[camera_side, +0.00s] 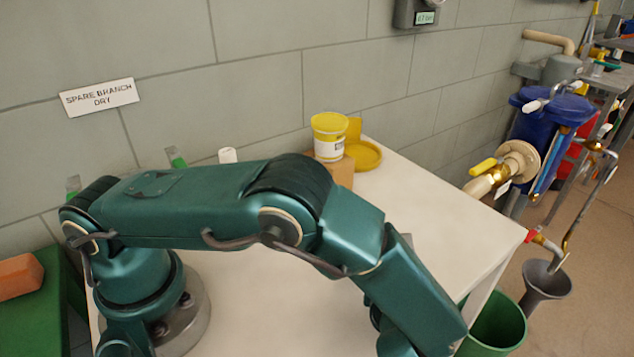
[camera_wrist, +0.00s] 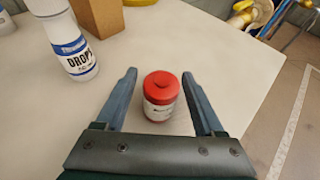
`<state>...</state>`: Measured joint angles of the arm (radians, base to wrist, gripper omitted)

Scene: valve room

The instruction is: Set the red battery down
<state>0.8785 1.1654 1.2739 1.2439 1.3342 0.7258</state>
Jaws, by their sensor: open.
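The red battery (camera_wrist: 160,95) shows in the wrist view as a short cylinder with a red cap and a pale label band. It stands upright on the white table (camera_wrist: 220,60). My gripper (camera_wrist: 162,90) is open, with one finger on each side of the battery. A gap shows between the battery and each finger. In the side view my arm hides the battery and the gripper.
A white DROPS bottle (camera_wrist: 70,40) and a tan block (camera_wrist: 98,14) stand left of my gripper. A yellow-lidded tub (camera_side: 329,137) and a yellow dish (camera_side: 364,156) are at the table's back. A green bin (camera_side: 495,325) is beyond the right edge.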

